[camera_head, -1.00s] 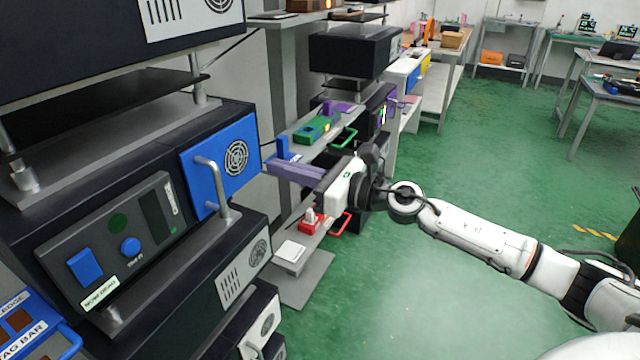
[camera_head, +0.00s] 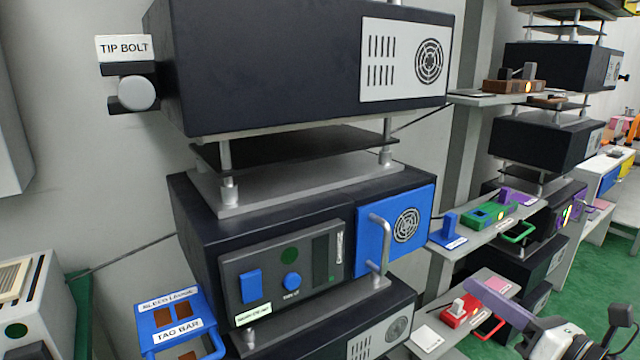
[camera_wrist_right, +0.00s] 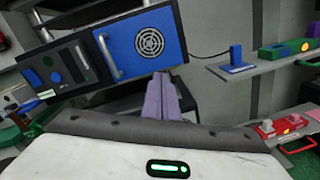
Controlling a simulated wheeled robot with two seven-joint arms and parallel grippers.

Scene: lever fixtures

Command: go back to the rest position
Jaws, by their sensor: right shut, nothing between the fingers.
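My right gripper (camera_head: 474,286) shows at the lower right of the head view, its purple fingers together and empty. In the right wrist view the same fingers (camera_wrist_right: 163,85) point away from the camera, in front of the dark machine. They look apart from the fixtures; the exact gap cannot be told. My left gripper is not in view.
A black machine with a blue door (camera_head: 395,232) and metal handle stands mid-picture. A shelf beside it bears a blue lever fixture (camera_head: 448,236) and a green one (camera_head: 492,214). A red fixture (camera_head: 461,311) sits lower, near my right gripper. Green floor (camera_head: 612,258) is clear at right.

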